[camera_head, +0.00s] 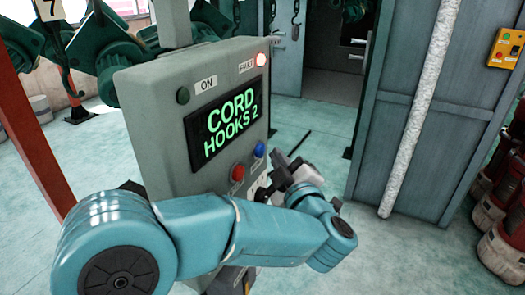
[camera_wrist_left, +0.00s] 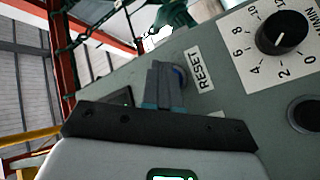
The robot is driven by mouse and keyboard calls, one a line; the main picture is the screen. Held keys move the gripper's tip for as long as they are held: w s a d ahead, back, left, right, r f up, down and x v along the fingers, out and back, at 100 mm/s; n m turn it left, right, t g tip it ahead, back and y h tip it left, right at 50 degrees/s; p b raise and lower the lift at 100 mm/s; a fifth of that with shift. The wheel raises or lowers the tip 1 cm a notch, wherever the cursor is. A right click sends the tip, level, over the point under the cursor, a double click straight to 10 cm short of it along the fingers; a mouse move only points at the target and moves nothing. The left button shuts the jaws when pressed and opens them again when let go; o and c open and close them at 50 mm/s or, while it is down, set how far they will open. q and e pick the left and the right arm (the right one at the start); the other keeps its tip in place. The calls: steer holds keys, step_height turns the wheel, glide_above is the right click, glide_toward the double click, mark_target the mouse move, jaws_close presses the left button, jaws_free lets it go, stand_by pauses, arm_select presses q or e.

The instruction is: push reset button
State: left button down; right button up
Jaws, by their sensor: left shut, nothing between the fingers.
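A grey control box (camera_head: 160,125) stands in front of me with a screen (camera_head: 228,118) reading "CORD HOOKS 2". The blue button (camera_head: 259,150) is low on its right side, beside a red button (camera_head: 238,172). In the left wrist view, the blue button (camera_wrist_left: 180,76) sits next to the RESET label (camera_wrist_left: 201,70), partly hidden behind my fingers. My left gripper (camera_head: 277,161) is shut and empty, close to the blue button. Its closed fingers (camera_wrist_left: 164,84) overlap the button's left side in the wrist view; I cannot tell whether they touch. My right gripper is not in view.
The FAULT lamp (camera_head: 261,59) glows, and the ON lamp (camera_head: 183,96) is dark. A dial (camera_wrist_left: 282,33) is on the panel right of RESET. A grey cabinet (camera_head: 410,90) with a white pipe (camera_head: 420,110) stands at right. Red cylinders (camera_head: 500,215) stand at the right edge.

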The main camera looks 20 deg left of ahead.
arm_select(q)
steer(key=shift+a, duration=0.15)
stand_by(0.3)
steer(key=shift+a, duration=0.3)
steer(key=shift+a+b, duration=0.4)
stand_by(0.6)
stand_by(0.3)
steer(key=shift+d, duration=0.8)
steer(key=d, duration=0.5)
steer(key=shift+s, duration=0.1)
stand_by(0.6)
